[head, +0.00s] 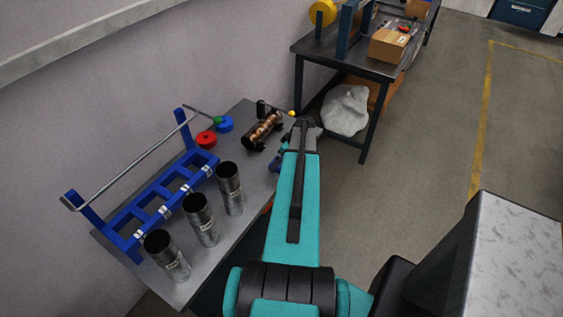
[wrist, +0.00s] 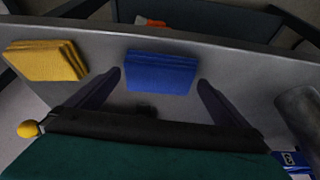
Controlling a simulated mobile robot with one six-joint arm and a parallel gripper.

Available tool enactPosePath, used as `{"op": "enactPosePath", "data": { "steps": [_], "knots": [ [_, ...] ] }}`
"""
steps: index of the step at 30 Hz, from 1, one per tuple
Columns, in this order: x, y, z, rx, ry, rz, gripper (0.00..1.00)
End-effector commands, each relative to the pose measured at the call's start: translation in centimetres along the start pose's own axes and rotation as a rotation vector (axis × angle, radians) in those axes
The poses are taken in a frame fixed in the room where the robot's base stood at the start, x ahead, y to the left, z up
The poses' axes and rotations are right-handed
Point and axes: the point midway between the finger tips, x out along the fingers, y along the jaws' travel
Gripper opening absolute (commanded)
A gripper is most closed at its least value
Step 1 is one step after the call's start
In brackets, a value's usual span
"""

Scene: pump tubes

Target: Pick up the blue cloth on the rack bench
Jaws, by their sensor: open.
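The blue cloth (wrist: 160,72) is a flat folded stack on the grey bench (wrist: 225,62), seen in the wrist view near the upper middle. My gripper (wrist: 160,82) is open, with one dark finger to the left of the cloth and the other to the right. The cloth lies between and slightly beyond the fingertips. I cannot tell whether either finger touches it. In the head view the bench (head: 247,226) shows at the left, and my arm hides the cloth and most of the gripper.
A folded yellow cloth (wrist: 47,60) lies left of the blue one. In the head view, a blue rack (head: 165,190), several metal cylinders (head: 200,220) and a copper-coloured part (head: 263,130) stand on the bench. A second table (head: 345,62) with a cardboard box (head: 388,46) is beyond.

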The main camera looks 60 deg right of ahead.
Motion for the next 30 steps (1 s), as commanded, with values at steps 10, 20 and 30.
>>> {"op": "enactPosePath", "data": {
  "steps": [10,20,30],
  "knots": [
    [0.0,0.0,0.0,-0.001,0.0,0.0,0.63],
    [-0.1,0.0,-0.1,-0.001,0.0,0.0,0.63],
    [-1.6,-0.1,-0.7,-0.003,0.0,0.001,0.63]
  ]
}}
